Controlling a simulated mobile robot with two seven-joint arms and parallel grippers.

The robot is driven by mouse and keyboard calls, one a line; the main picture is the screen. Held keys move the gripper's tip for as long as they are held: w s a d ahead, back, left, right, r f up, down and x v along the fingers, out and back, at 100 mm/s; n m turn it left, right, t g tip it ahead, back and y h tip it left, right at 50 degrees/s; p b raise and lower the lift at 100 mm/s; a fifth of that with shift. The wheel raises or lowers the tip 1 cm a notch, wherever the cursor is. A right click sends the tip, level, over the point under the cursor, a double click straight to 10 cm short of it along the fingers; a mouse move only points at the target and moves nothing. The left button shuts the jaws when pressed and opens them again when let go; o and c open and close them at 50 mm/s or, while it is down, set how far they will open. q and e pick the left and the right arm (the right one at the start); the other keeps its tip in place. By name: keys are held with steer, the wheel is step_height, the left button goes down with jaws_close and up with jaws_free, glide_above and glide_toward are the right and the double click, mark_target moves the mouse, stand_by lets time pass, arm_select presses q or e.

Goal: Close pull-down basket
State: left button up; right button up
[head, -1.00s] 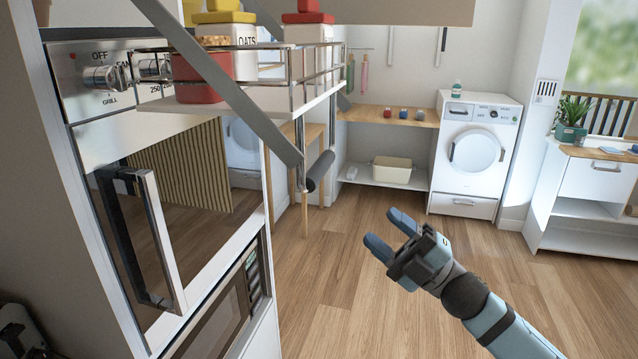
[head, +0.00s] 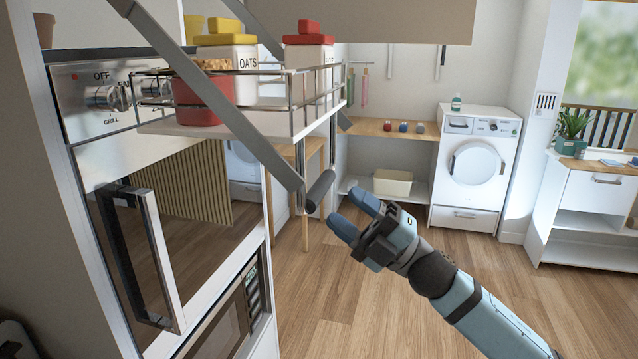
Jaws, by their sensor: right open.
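The pull-down basket (head: 215,131) hangs lowered in front of the oven, a white tray with wire rails on grey side arms. It holds a red bowl, an OATS canister (head: 243,72) and a red-lidded canister (head: 309,52). Its dark cylindrical handle (head: 320,189) hangs below the basket's right end. My right gripper (head: 354,217) is open, its blue fingertips just right of and slightly below the handle, with nothing between them. Whether a fingertip touches the handle is unclear. My left gripper is not in view.
The oven (head: 190,250) with its bar handle (head: 158,262) stands at the left, close to the basket. A washing machine (head: 473,165) and a white shelf unit (head: 590,205) stand farther back. The wooden floor right of the basket is clear.

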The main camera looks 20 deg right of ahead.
mark_target(319, 186)
steer(key=shift+p+x, duration=0.65)
steer(key=shift+x, duration=2.45)
jaws_close()
